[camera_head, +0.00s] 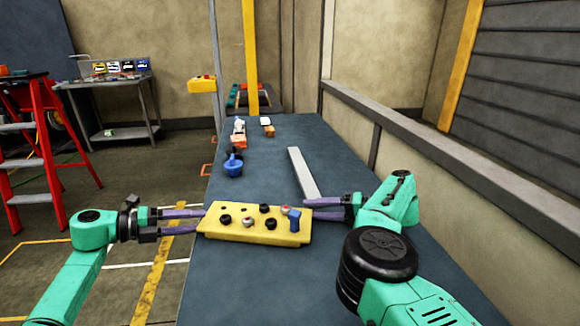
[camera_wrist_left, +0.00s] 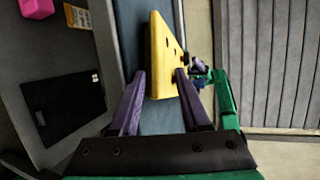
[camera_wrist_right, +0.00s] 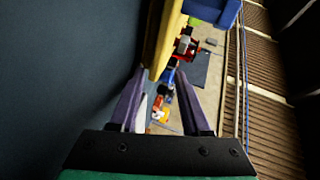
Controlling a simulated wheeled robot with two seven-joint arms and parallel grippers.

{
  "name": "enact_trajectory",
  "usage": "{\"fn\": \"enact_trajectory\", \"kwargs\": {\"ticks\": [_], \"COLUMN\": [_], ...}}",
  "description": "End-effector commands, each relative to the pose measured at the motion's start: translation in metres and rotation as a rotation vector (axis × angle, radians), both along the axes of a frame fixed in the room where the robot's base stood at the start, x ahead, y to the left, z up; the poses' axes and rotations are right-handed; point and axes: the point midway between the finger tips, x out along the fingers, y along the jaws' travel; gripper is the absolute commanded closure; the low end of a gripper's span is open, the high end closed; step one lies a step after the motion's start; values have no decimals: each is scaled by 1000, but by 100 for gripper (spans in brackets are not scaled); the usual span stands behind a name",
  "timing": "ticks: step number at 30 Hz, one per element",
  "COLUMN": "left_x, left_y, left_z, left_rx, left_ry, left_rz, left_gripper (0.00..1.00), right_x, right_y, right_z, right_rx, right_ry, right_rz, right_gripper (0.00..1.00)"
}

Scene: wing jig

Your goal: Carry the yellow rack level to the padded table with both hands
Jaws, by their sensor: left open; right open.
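The yellow rack (camera_head: 264,232) lies across the near part of a long dark-blue table top (camera_head: 240,280). It carries black round pieces, pale-and-red pieces and a blue part (camera_head: 294,220) at its right. My left gripper (camera_head: 202,219) is open at the rack's left end. In the left wrist view the rack's end (camera_wrist_left: 161,60) shows between the purple fingertips (camera_wrist_left: 160,73). My right gripper (camera_head: 312,208) is open at the right end. In the right wrist view the rack (camera_wrist_right: 166,40) runs up from between the fingertips (camera_wrist_right: 160,73). Contact at either end cannot be told.
A flat grey bar (camera_head: 303,174) lies behind the rack. A blue tool (camera_head: 233,165) and small orange and white items stand further back. A low wall (camera_head: 430,160) borders the right side. A red stepladder (camera_head: 40,150) and grey cart (camera_head: 118,105) stand left on the floor.

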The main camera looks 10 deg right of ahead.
Motion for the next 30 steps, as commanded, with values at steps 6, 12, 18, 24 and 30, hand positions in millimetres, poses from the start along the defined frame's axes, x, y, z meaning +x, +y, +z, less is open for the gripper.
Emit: {"fn": "enact_trajectory", "kwargs": {"ticks": [6,12,18,24,30], "left_x": [-2,-17,-32,-38,-38], "left_y": [8,52,96,111,110], "left_z": [0,13,28,33,33], "left_rx": [4,4,3,0,-1], "left_ry": [2,1,-1,-1,-1], "left_rz": [2,6,4,2,1], "left_gripper": [49,49,49,49,49], "right_x": [-1,-1,-1,-3,-22], "right_y": [0,0,1,-3,-40], "right_z": [-3,-3,-3,-2,8], "right_rx": [0,-1,0,-1,-4], "right_ry": [6,7,7,8,6], "right_rz": [1,1,2,1,-6], "right_gripper": [46,46,46,46,46]}}
